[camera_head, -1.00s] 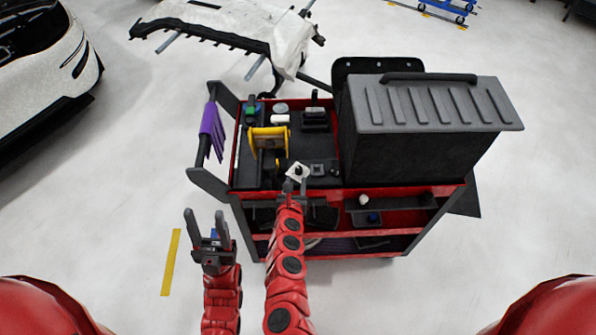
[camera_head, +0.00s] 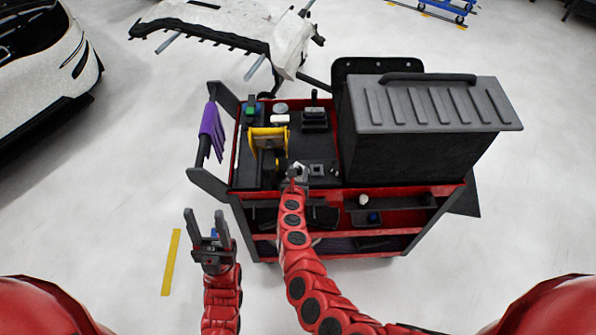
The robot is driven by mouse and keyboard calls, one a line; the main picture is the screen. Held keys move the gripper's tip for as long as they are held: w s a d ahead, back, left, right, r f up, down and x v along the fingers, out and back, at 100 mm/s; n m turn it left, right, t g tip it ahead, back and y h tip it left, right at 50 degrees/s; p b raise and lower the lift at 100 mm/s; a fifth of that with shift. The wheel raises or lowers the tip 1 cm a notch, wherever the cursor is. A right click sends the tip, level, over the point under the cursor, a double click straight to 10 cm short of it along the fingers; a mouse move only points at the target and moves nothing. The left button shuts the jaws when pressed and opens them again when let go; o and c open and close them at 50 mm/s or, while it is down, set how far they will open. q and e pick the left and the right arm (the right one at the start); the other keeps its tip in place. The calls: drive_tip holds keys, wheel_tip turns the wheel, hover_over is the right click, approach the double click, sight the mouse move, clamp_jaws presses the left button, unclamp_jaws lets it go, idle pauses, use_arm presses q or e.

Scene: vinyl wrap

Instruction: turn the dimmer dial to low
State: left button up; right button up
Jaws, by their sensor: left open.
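The dimmer dial is a small dark knob on a white plate (camera_head: 302,168) on the cart's top, in the head view. My right gripper (camera_head: 296,174) is right at the plate and covers much of it. Its fingers are small and overlap the dial, so I cannot tell whether they are open, shut or touching it. The dial's setting cannot be read.
The red cart (camera_head: 350,194) carries a yellow tape holder (camera_head: 268,134), a black lever box (camera_head: 314,122) and a small grey square piece (camera_head: 317,169) close to the dial. A large black case (camera_head: 415,145) stands on the right. Purple cloth (camera_head: 212,130) hangs at the left handle.

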clamp_jaws()
